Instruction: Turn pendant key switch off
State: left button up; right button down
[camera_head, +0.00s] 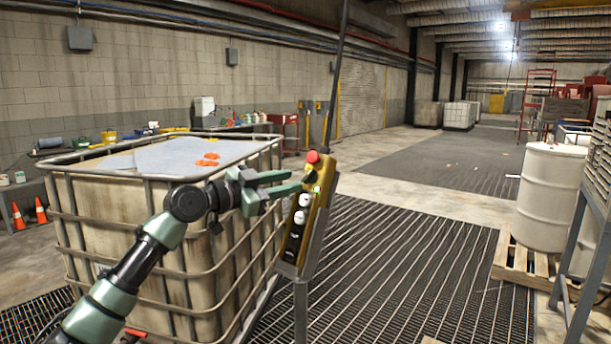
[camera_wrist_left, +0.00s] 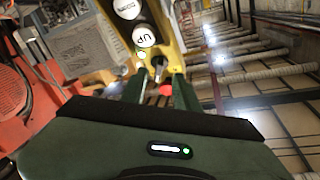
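The yellow pendant (camera_head: 316,222) hangs tilted from a dark cable, with a red button (camera_head: 313,157) at its top, a small green light and white and black buttons below. In the left wrist view the pendant (camera_wrist_left: 85,72) shows white buttons, one marked UP. A small dark and grey key switch (camera_wrist_left: 157,68) sits by the green light (camera_wrist_left: 141,55). My left gripper (camera_head: 294,181) is at the pendant's upper part. In the wrist view its two green fingers (camera_wrist_left: 159,80) are apart, one on each side of the switch. Contact and the key's exact angle cannot be told. My right gripper is not seen.
A large caged tank (camera_head: 150,245) stands left of the pendant, close to my left arm. A white drum (camera_head: 548,195) on a pallet (camera_head: 518,262) is at right. The grated floor (camera_head: 400,265) between them is clear.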

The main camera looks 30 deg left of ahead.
aim_at(305, 178)
pick_arm(q)
jog(key=p+x, duration=0.1)
jog(key=x, duration=0.2)
jog(key=shift+w+d+r, duration=0.2)
jog(key=shift+w, duration=0.1)
jog(key=shift+w+d+f, duration=0.1)
jog(key=shift+w+f, duration=0.15)
jog(key=shift+w, duration=0.1)
jog(key=shift+s, duration=0.1)
grip_shut()
